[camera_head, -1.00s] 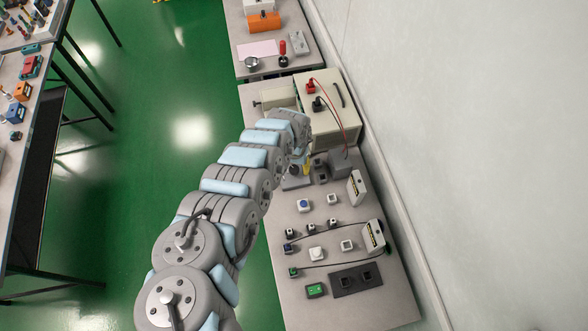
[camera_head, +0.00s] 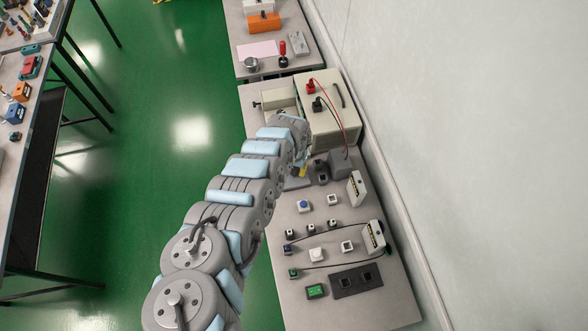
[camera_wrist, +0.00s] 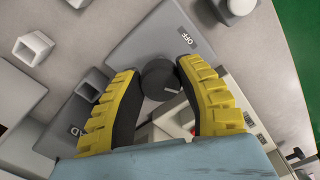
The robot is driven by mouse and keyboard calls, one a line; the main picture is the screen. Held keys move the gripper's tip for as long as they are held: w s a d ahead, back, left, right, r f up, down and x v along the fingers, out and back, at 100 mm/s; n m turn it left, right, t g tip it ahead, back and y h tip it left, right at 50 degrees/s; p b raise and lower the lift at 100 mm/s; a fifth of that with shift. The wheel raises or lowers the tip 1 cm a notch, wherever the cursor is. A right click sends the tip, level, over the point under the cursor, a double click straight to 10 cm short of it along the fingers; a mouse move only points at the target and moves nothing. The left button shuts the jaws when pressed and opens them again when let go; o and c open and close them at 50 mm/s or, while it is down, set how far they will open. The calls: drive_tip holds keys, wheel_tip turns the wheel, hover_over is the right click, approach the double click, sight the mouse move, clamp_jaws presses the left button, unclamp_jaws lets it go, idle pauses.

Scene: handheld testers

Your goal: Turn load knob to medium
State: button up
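The load knob (camera_wrist: 159,76) is a round dark knob on a grey panel (camera_wrist: 130,48) in the wrist view. A partly hidden label ending in "AD" (camera_wrist: 75,130) is at lower left. My gripper (camera_wrist: 156,70) has its yellow fingers apart on either side of the knob. The right finger is very close to the knob; a gap shows at the left. Contact cannot be told. In the head view my gripper (camera_head: 304,170) is mostly behind my arm, and the knob is hidden. No medium mark is readable.
A beige box (camera_head: 328,108) with red and black plugs stands beyond my gripper. A grey block (camera_head: 340,160) is to its right. Several small blocks and a black plate (camera_head: 356,278) lie on the bench (camera_head: 290,235) nearer. A wall runs along the right.

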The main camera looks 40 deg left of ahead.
sight(293, 169)
idle(0.4)
drive_tip(key=m+b, duration=0.1)
drive_tip(key=m, duration=0.4)
drive_tip(key=shift+m, duration=0.3)
clamp_jaws()
drive_tip(key=m, duration=0.5)
drive_tip(key=shift+a+m+b, duration=0.1)
drive_tip(key=shift+m+b, duration=0.2)
drive_tip(key=shift+m, duration=0.4)
drive_tip(key=o, duration=1.2)
unclamp_jaws()
wheel_tip(293, 169, up, 12)
